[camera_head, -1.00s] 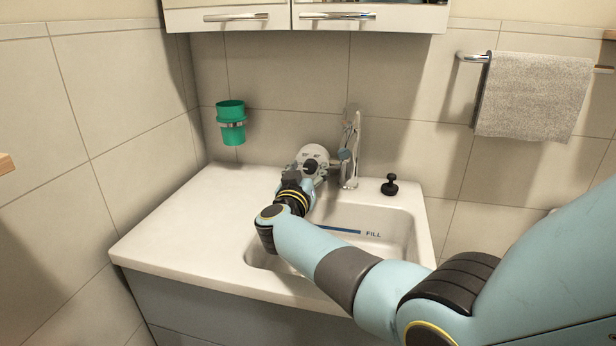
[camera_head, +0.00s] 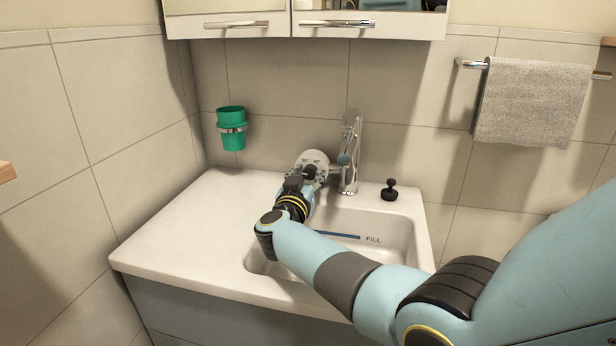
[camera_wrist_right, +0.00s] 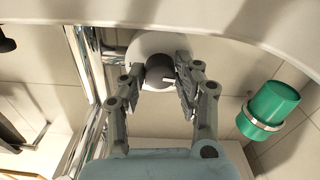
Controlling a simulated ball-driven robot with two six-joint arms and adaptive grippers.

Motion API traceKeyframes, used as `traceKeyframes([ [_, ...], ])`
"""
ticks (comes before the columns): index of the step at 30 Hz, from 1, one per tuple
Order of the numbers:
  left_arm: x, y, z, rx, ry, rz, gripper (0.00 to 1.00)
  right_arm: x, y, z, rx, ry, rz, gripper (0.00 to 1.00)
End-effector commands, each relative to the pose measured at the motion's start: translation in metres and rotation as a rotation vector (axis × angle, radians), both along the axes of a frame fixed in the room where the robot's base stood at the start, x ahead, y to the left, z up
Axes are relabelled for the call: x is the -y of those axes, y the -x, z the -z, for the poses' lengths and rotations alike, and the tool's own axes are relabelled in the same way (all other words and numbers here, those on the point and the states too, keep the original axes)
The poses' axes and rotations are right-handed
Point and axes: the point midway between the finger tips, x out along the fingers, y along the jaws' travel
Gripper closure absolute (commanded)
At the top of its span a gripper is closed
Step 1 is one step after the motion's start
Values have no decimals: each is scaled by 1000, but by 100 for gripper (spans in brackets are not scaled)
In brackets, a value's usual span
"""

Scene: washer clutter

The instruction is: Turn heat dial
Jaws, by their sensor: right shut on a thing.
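The heat dial is a dark round knob (camera_wrist_right: 160,71) on a pale round plate (camera_wrist_right: 152,45), seen in the right wrist view. In the head view the pale plate (camera_head: 315,157) shows beside the tap, partly hidden by my gripper. My right gripper (camera_wrist_right: 162,80) has one finger on each side of the knob and is shut on it. In the head view the right gripper (camera_head: 308,174) is at the front of the plate, small and partly hidden by its own wrist. The knob's pointer setting is too small to read. My left gripper is not in view.
A chrome tap (camera_head: 349,165) stands close to the right of the dial. The white basin (camera_head: 400,235) lies below my arm, with a black plug (camera_head: 389,190) on its back rim. A green cup (camera_head: 232,140) hangs at the left. The left counter (camera_head: 180,235) is clear.

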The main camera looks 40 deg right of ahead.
Motion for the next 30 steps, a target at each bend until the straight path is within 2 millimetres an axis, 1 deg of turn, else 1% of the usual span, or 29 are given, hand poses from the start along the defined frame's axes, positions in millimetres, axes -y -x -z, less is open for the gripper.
traceKeyframes([
  [7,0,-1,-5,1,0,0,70,0,0,0,133,-116,0,100],
  [18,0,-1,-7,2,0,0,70,-1,0,1,318,-274,0,100],
  [30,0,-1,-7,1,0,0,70,-1,0,1,395,-340,0,100],
])
